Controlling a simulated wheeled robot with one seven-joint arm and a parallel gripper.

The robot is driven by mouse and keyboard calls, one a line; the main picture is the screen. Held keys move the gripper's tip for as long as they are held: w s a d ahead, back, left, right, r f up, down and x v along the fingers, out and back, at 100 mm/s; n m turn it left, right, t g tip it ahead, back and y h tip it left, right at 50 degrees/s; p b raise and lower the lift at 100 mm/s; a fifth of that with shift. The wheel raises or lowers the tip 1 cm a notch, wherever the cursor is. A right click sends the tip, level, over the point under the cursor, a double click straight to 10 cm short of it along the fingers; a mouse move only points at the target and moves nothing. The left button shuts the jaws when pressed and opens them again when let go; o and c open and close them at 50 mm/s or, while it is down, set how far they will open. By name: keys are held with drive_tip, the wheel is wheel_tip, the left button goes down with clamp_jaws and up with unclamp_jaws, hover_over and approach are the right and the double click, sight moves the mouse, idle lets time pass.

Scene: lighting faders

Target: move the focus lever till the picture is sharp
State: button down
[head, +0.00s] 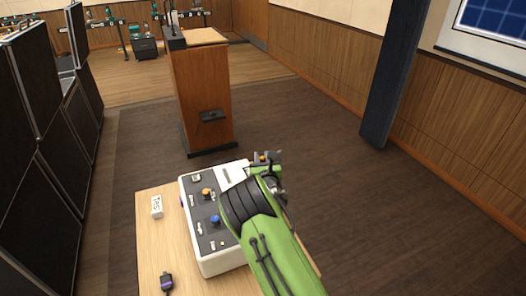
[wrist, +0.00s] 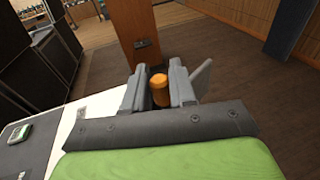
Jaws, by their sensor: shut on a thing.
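An orange-tipped lever (wrist: 160,92) stands between the two grey fingers of my gripper (wrist: 158,85) in the wrist view. My gripper is shut on it. In the head view my gripper (head: 264,160) is at the far right corner of a white control box (head: 222,264), and my green arm hides much of that side. A bit of orange shows between the fingers there. A framed blue panel with pale grid lines (head: 496,18) is cut off at the top right; I cannot tell for sure how sharp it is.
The box top has an orange knob (head: 207,193) and a blue knob (head: 214,220). A small white block (head: 157,207) and a dark purple-ended item (head: 166,282) lie on the wooden table (head: 150,240). A lectern (head: 203,95) stands behind; dark panels (head: 45,130) line the left.

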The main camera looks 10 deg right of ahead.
drive_tip(key=shift+w+a+r+p, duration=0.15)
drive_tip(key=shift+w+p, duration=0.1)
drive_tip(key=shift+p, duration=0.45)
drive_tip(key=shift+g, duration=0.3)
drive_tip(key=c, duration=1)
unclamp_jaws()
drive_tip(key=shift+c, duration=0.2)
drive_tip(key=s+b, duration=0.1)
drive_tip(key=s, duration=0.4)
drive_tip(key=s+r+b, duration=0.1)
drive_tip(key=s, duration=0.4)
drive_tip(key=s+a+b, duration=0.1)
drive_tip(key=s+b, duration=0.1)
drive_tip(key=s, duration=0.3)
drive_tip(key=shift+s+r, duration=0.15)
drive_tip(key=shift+r, duration=0.2)
drive_tip(key=shift+s+r, duration=0.1)
drive_tip(key=shift+r, duration=0.1)
